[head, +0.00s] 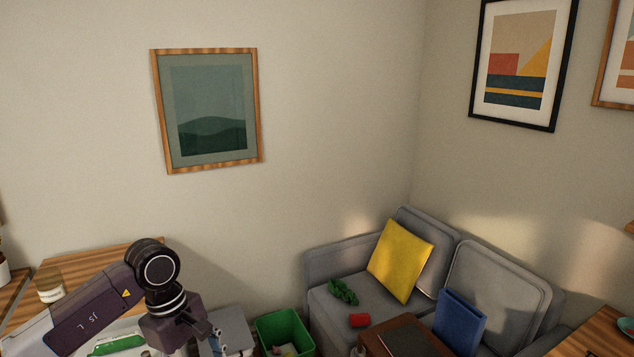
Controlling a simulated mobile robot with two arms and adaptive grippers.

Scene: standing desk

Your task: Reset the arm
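My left arm comes in from the lower left, dark purple-grey with a black round joint. My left gripper (205,342) points down at the bottom edge, and its tips are partly cut off by the frame. Whether it is open or shut does not show clearly. I see no object clearly held in it. My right arm and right gripper are not in view.
A wooden desk (100,262) with a jar (50,284) stands behind my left arm. A green item (116,345) lies below it. A green bin (283,335) stands right of the gripper. A grey sofa (330,262) holds a yellow cushion (400,262).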

